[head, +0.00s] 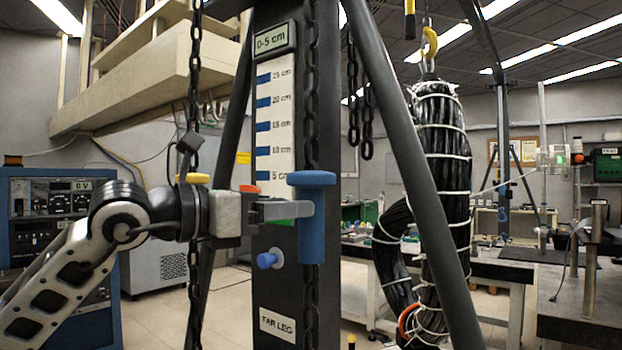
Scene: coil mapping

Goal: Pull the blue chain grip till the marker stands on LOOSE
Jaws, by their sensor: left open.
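The blue chain grip (312,240), a spool-like sleeve with a wide top flange, sits upright on a dark chain (310,90) in front of the far leg (270,305). My left gripper (298,210) comes in from the left with its fingertips at the grip, just below the flange. It is open; whether a finger touches the grip is unclear. A white scale (276,120) with blue bars and centimetre marks is on the leg, under a "0-5 cm" plate (272,40). A small red piece (249,188) shows near the 5 cm mark. I see no LOOSE label. My right gripper is not in view.
A second chain (195,80) hangs at left, with a yellow piece (198,178) behind my wrist.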

